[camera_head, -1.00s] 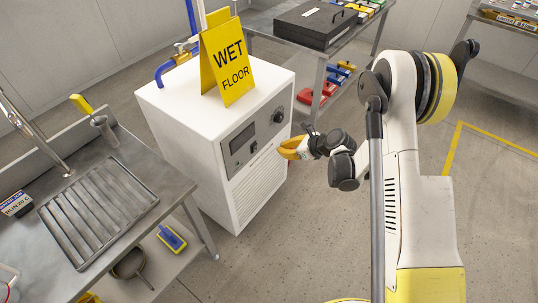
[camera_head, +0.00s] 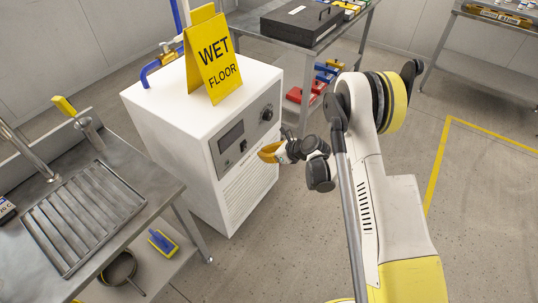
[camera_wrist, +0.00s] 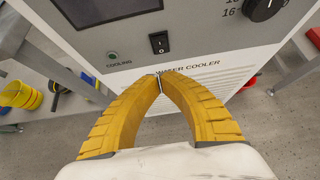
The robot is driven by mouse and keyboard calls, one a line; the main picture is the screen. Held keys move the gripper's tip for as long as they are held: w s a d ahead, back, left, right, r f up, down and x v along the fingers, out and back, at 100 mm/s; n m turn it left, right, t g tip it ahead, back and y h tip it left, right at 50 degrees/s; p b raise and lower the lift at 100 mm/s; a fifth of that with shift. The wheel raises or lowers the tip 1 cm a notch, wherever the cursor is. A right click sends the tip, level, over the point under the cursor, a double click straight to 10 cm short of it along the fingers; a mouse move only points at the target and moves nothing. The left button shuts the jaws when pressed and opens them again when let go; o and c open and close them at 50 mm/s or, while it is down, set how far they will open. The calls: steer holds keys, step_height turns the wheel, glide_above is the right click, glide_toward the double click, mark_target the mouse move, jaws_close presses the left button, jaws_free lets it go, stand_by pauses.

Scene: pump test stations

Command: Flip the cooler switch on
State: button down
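The water cooler (camera_head: 190,140) is a white box with a dark display, a dial and a front grille. Its black rocker switch (camera_wrist: 159,42) sits on the front panel below the display (camera_wrist: 105,10), in the wrist view. The tips are just below the switch in the wrist view, and a gap to the panel cannot be judged. In the head view my gripper (camera_head: 268,154) is at the cooler's front.
A yellow wet floor sign (camera_head: 214,58) stands on the cooler. A steel sink bench (camera_head: 150,175) is close at left. A table with a black case (camera_head: 303,22) is behind. Open floor lies to the right.

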mark_target(244, 145)
steer(key=shift+w+a+f+b, duration=0.3)
steer(key=shift+w+a+b, duration=0.15)
steer(key=shift+w+a, duration=0.35)
steer(key=shift+w+a+f+b, duration=0.35)
steer(key=shift+w+a, duration=0.3)
steer(key=shift+a, duration=0.4)
steer(key=shift+w+a+f+b, duration=0.2)
steer(key=shift+w+a+b, duration=0.3)
steer(key=shift+w+a, duration=0.3)
steer(key=shift+a, duration=0.15)
steer(key=shift+w+a+r+g+h+p, duration=0.1)
steer(key=shift+a+r+g+h+p, duration=0.15)
steer(key=shift+g+h+p, duration=0.25)
steer(key=shift+w+a+r+g+h+p, duration=0.1)
steer(key=shift+a+r+g+h+p, duration=0.15)
steer(key=shift+h+p, duration=0.3)
steer(key=shift+d+f, duration=0.15)
steer(key=shift+f, duration=0.2)
steer(key=shift+r, duration=0.1)
steer(key=shift+r, duration=0.75)
